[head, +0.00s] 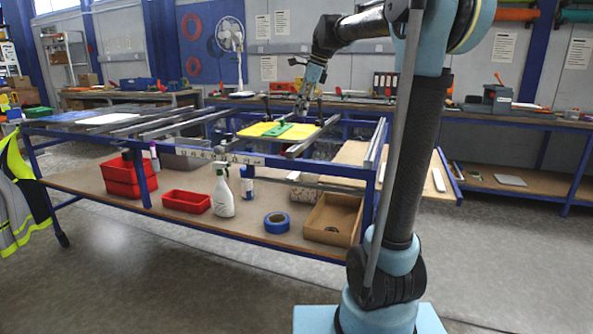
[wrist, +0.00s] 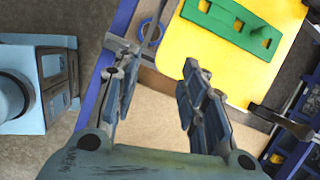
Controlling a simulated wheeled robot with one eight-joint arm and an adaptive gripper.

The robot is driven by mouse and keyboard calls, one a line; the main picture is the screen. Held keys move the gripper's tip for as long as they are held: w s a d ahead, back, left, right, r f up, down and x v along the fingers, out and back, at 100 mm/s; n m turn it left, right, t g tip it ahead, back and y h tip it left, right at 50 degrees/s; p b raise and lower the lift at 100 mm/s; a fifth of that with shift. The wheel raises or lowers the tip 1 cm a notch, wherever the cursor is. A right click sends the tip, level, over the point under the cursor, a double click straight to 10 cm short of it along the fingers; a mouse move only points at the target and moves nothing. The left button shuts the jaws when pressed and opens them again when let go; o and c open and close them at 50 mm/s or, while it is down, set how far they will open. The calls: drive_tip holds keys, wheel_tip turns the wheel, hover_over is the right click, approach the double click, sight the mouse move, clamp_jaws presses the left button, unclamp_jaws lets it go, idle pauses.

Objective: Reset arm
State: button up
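My gripper (wrist: 155,75) is open and empty in the wrist view, its two fingers apart with nothing between them. In the head view my gripper (head: 302,106) hangs from my raised arm above the far part of the blue-framed workbench (head: 375,165). A yellow sign panel (head: 258,130) lies on the bench's rails, with a green slotted piece (head: 280,130) on it. In the wrist view the yellow panel (wrist: 200,70) and the green piece (wrist: 232,27) are ahead of the fingers, beyond the right fingertip. No contact between gripper and panel shows.
The lower shelf holds red bins (head: 187,201), a spray bottle (head: 223,190), blue tape (head: 276,222) and a cardboard box (head: 333,218). A long bench with tools (head: 500,100) stands behind. The floor in front (head: 150,280) is clear.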

drive_tip(key=s+d+f+n+h, duration=0.1)
drive_tip(key=s+d+f+n, duration=0.4)
drive_tip(key=s+f, duration=0.6)
drive_tip(key=s+d+f+n+h, duration=0.1)
drive_tip(key=s+d+f+n, duration=0.5)
drive_tip(key=s+f, duration=0.5)
drive_tip(key=s+d+f+n+h, duration=0.1)
drive_tip(key=s+d+f+n, duration=0.5)
drive_tip(key=s+f, duration=0.5)
drive_tip(key=s+n, duration=0.2)
drive_tip(key=shift+f+n+h, duration=0.3)
drive_tip(key=shift+h, duration=0.1)
drive_tip(key=shift+d, duration=0.1)
drive_tip(key=shift+c, duration=0.7)
